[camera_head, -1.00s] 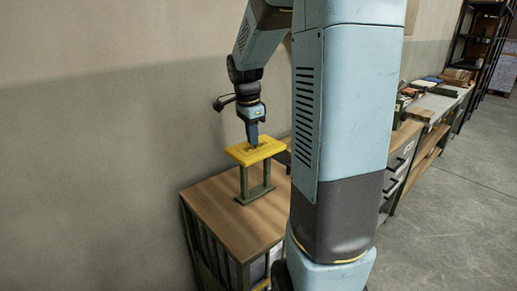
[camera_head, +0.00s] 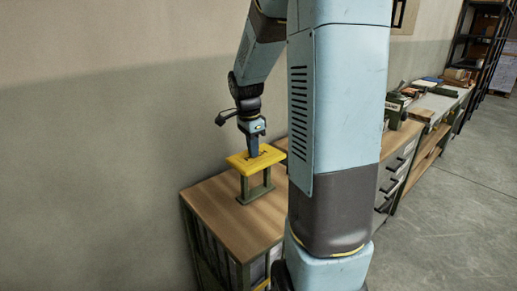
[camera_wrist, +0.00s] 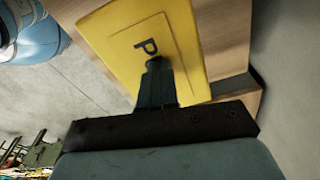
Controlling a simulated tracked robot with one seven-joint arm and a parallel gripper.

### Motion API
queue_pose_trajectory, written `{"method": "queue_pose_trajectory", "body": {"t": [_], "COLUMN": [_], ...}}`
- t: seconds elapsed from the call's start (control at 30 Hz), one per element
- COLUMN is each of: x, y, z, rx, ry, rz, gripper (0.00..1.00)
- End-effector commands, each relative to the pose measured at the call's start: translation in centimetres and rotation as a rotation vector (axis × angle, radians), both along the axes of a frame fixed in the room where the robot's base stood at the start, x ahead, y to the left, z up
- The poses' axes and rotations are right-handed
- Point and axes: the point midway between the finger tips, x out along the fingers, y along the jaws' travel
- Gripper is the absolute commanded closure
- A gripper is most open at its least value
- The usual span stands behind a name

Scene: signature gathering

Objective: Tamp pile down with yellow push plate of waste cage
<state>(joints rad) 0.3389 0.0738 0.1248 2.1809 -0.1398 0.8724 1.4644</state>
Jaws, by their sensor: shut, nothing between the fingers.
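The yellow push plate (camera_head: 238,162) lies level on a green upright frame (camera_head: 245,187) above the wooden top (camera_head: 215,212) of the waste cage (camera_head: 222,262). My gripper (camera_head: 254,154) points down with its shut fingertips at the middle of the plate, apparently touching it. In the wrist view, the plate (camera_wrist: 112,40) bears a dark letter P, and my gripper's fingertips (camera_wrist: 153,62) are together beside that mark with nothing between them. The pile inside the cage is hidden by the top and sides.
A plain wall (camera_head: 100,150) stands close behind and left of the cage. A workbench (camera_head: 440,105) with books and boxes and a drawer cabinet (camera_head: 398,165) run off to the right. Grey floor (camera_head: 450,220) is clear at the right.

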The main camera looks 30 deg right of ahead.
Motion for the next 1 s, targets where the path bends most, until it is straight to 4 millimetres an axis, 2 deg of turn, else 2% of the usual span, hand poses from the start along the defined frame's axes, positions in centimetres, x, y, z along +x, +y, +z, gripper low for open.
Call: {"method": "queue_pose_trajectory", "body": {"t": [1.0], "x": [-0.1], "y": [0.0], "z": [-10.0], "rx": [0.000], "ry": [0.006], "rz": [-0.001], "gripper": [1.00]}}
